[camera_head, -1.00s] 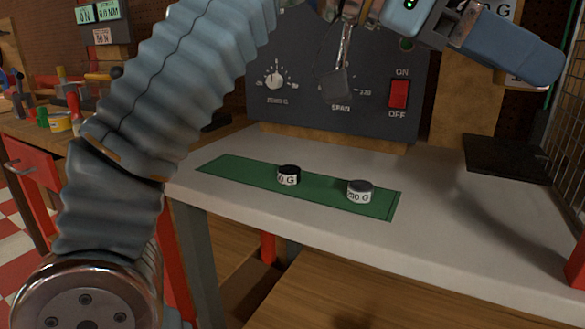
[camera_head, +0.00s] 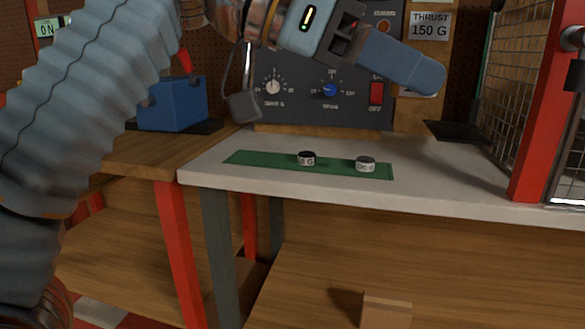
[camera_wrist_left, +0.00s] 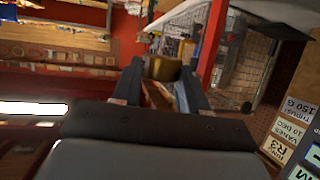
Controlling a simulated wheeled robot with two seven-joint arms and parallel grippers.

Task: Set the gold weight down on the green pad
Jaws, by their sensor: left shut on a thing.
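My left gripper (camera_head: 425,78) is high in the head view, in front of the control panel, with its blue finger pointing right and slightly down. In the left wrist view its two fingers (camera_wrist_left: 163,72) are shut on the gold weight (camera_wrist_left: 163,66), a short gold cylinder at their tips. The weight is hidden in the head view. The green pad (camera_head: 255,160) is a long strip on the pale bench top, below the gripper and apart from it.
The control panel (camera_head: 310,110) with knobs and a red switch stands behind the pad. A mesh cage with a red post (camera_head: 540,110) stands at the right. A blue box (camera_head: 172,104) sits at the left. The bench (camera_head: 440,185) is clear right of the pad.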

